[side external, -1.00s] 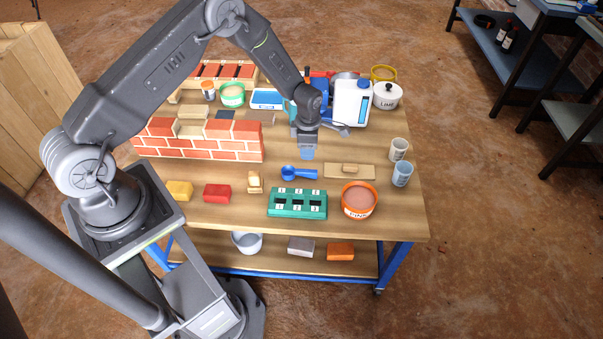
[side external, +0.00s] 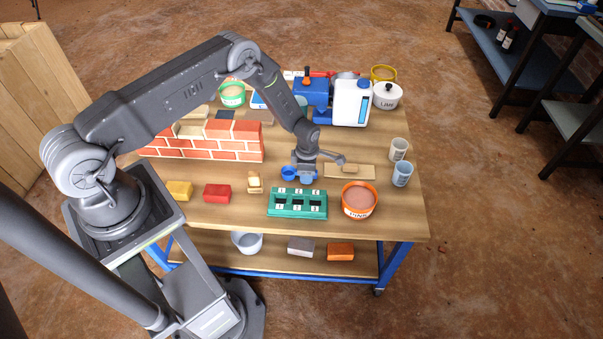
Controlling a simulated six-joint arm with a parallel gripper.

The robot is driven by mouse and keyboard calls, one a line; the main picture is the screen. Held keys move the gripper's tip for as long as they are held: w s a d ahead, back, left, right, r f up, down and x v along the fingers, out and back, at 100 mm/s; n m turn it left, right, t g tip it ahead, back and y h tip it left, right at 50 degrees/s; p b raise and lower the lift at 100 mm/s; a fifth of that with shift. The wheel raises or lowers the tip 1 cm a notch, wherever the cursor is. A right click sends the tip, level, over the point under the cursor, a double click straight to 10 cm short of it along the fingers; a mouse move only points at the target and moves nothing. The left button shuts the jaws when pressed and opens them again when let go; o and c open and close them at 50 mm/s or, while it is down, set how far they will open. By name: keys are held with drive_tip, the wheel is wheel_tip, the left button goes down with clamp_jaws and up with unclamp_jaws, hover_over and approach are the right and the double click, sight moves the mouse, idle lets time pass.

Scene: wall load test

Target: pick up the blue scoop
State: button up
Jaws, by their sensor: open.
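The blue scoop (side external: 289,173) lies on the wooden table, left of the board with a wooden handle and behind the green numbered block. Its round ring-like end shows on the left; its right part is hidden by my gripper. My gripper (side external: 305,178) is open and points down right over the scoop's right part, low to the table. Whether the fingers straddle the scoop or touch it, I cannot tell.
The green block (side external: 297,214) and the orange tub (side external: 359,200) stand in front. The board with a handle (side external: 365,172) lies right, two cups (side external: 399,149) beyond. A small brick wall (side external: 210,152) stands left, a white jug (side external: 350,102) behind.

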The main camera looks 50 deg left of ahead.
clamp_jaws()
idle(0.3)
wheel_tip(320, 180, up, 10)
drive_tip(key=shift+r, duration=0.1)
idle(0.5)
